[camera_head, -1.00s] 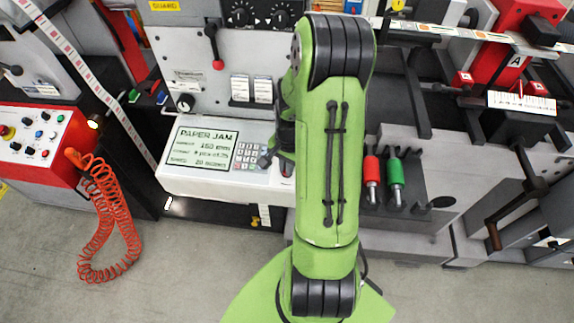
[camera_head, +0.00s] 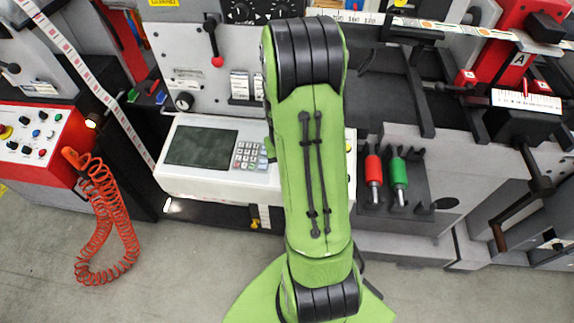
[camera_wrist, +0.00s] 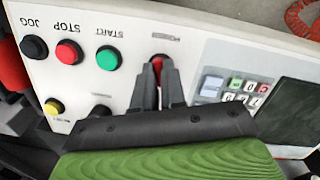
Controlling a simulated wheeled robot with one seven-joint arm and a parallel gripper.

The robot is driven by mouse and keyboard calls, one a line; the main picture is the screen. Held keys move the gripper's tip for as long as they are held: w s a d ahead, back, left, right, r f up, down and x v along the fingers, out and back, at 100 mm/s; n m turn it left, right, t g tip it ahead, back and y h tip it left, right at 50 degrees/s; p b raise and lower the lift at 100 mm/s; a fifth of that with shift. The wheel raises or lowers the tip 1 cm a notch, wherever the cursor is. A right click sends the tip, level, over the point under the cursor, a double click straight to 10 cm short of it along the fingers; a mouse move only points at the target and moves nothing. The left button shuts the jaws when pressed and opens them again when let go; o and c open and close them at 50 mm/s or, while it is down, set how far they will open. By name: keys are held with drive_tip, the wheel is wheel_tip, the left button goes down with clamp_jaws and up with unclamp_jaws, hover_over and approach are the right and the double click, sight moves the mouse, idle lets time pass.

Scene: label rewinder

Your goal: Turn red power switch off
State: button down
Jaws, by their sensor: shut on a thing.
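The red power switch (camera_wrist: 158,62) shows in the wrist view on the white control panel (camera_wrist: 130,20), between the green START button and the keypad. My gripper (camera_wrist: 157,72) has its two dark fingers closed on the switch, one on each side, and they cover much of it. The display screen (camera_head: 201,147) on the panel is dark and blank in the head view; its dark edge also shows at the right of the wrist view (camera_wrist: 295,115). In the head view my arm hides the switch and my gripper.
Close to the fingers are the green START button (camera_wrist: 108,59), the red STOP button (camera_wrist: 69,52), the black JOG button (camera_wrist: 34,47) and the keypad (camera_wrist: 232,88). Red and green handled tools (camera_head: 373,170) stand right of my arm. A coiled orange hose (camera_head: 103,215) hangs at left.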

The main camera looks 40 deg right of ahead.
drive_tip(key=shift+s+a+f+n, duration=0.1)
drive_tip(key=shift+n, duration=0.5)
drive_tip(key=c, duration=1.2)
unclamp_jaws()
drive_tip(key=shift+r, duration=0.35)
wheel_tip(320, 180, up, 15)
drive_tip(key=p, duration=0.2)
drive_tip(key=shift+w+a+p, duration=0.3)
drive_tip(key=shift+w+a, duration=0.1)
drive_tip(key=shift+a, duration=0.05)
